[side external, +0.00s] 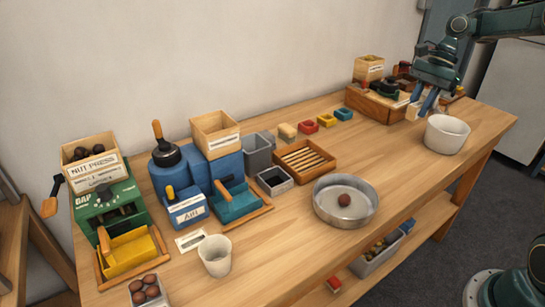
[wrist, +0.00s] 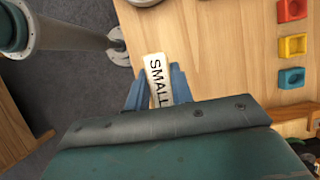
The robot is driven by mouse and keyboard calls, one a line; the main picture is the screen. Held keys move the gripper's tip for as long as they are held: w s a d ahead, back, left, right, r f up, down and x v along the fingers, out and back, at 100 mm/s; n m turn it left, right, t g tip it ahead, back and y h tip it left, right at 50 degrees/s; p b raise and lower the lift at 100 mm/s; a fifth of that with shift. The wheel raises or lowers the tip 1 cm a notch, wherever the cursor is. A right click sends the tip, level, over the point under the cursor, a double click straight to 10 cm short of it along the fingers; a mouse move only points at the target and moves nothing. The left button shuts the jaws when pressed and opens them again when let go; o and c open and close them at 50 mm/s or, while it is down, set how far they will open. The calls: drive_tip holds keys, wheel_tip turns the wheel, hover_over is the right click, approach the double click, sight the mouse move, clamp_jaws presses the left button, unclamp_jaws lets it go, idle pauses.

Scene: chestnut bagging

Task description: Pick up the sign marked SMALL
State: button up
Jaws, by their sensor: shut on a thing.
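The sign marked SMALL (wrist: 157,70) is a narrow white plate with black letters. In the wrist view it stands out between the two blue fingers of my gripper (wrist: 158,88), which is shut on it. Its lower end is hidden by my gripper's body. In the side view my gripper (side external: 424,99) points down at the right end of the bench, left of and behind the white bowl. A small pale piece shows beside the fingertips there, too small to read. I cannot tell how far the sign is from the bench top.
The white bowl (side external: 446,134) stands close to my gripper. A wooden tray (side external: 375,106) with dark items lies just left of it. Red, yellow and teal blocks (wrist: 291,77) lie on the bench (wrist: 220,60).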

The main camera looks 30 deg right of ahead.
drive_tip(key=shift+r, duration=0.6)
drive_tip(key=shift+s, duration=0.1)
drive_tip(key=shift+d, duration=0.15)
